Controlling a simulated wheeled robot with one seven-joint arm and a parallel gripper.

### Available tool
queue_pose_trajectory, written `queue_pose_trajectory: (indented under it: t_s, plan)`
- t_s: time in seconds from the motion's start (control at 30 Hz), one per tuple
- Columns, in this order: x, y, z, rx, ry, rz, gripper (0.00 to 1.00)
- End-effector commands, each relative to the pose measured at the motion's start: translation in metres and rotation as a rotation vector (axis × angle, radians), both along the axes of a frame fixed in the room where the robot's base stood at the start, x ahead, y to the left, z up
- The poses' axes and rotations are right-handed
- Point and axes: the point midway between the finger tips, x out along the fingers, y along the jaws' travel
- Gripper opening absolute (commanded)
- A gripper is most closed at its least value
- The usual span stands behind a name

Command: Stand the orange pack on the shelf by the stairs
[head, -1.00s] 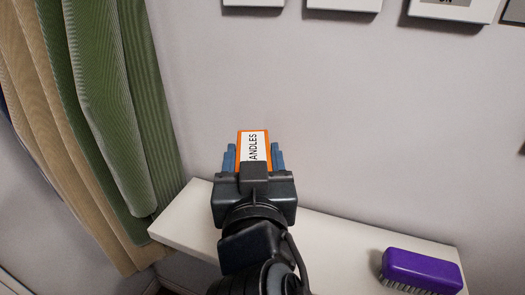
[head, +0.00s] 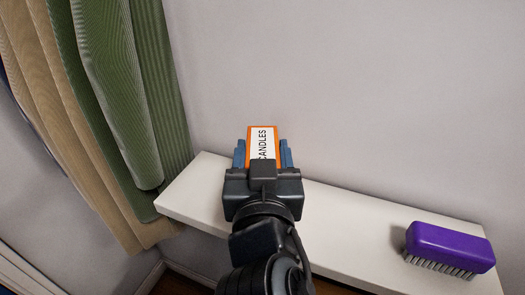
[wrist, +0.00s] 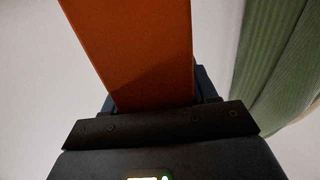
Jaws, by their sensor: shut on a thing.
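The orange pack (head: 262,146) has a white label reading CANDLES. My gripper (head: 263,155) is shut on it, with a blue finger on each side. In the head view the pack shows over the back edge of the white shelf (head: 345,225), against the wall. I cannot tell whether it touches the shelf, as my gripper hides its lower part. In the wrist view the orange side of the pack (wrist: 140,55) fills the middle and runs up out of the frame.
A purple brush (head: 448,247) lies bristles down at the shelf's right end. Green and tan cloth (head: 115,95) hangs at the left, close to the shelf's left end. The shelf between my gripper and the brush is bare. A plain wall (head: 360,90) stands behind.

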Motion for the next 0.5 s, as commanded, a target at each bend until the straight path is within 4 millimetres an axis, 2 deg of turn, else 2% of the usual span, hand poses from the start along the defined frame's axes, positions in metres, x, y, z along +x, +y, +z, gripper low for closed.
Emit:
queue_pose_trajectory:
  t_s: [0.5]
  plan:
    - [0.0000,0.0001,-0.0050,0.000,-0.001,0.000,0.00]
